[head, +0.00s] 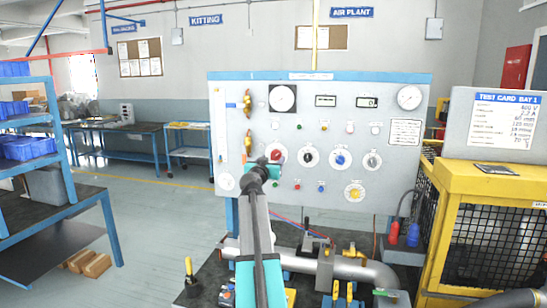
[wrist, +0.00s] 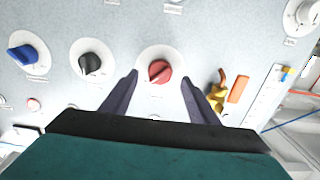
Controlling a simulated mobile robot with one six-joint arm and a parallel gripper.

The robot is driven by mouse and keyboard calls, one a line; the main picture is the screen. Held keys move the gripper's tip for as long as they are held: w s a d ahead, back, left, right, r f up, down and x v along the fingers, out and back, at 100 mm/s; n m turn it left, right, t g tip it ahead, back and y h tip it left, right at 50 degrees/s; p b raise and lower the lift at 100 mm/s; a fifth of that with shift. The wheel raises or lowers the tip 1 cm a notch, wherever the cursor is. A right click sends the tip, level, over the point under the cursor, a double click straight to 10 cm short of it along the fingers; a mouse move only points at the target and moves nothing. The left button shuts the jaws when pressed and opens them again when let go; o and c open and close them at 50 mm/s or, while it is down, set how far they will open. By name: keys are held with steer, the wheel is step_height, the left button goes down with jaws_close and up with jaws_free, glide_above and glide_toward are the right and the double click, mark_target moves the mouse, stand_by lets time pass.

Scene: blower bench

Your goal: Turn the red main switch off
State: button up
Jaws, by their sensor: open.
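The red main switch (wrist: 160,71) is a round red rotary knob on a white round plate, with its grip bar lying diagonally in the wrist view. In the head view the red knob (head: 277,155) is partly covered by my gripper, on the left of a row of rotary switches on the grey panel (head: 400,190). My gripper (head: 268,164) is open in front of the panel. In the wrist view its dark fingers (wrist: 159,79) stand to either side of the knob, with nothing held. I cannot tell how far the fingertips are from the panel.
Beside the red switch are a black knob (wrist: 90,65) and a blue knob (wrist: 23,55). A yellow-orange valve handle (wrist: 219,92) is close to the right finger in the wrist view. Pipework (head: 350,270) lies below the panel. A yellow cage (head: 480,190) stands at right.

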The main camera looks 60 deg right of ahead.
mark_target(274, 157)
steer(key=shift+p+x, duration=0.55)
steer(key=shift+x, duration=1.3)
steer(key=shift+w, duration=0.1)
steer(key=c, duration=1)
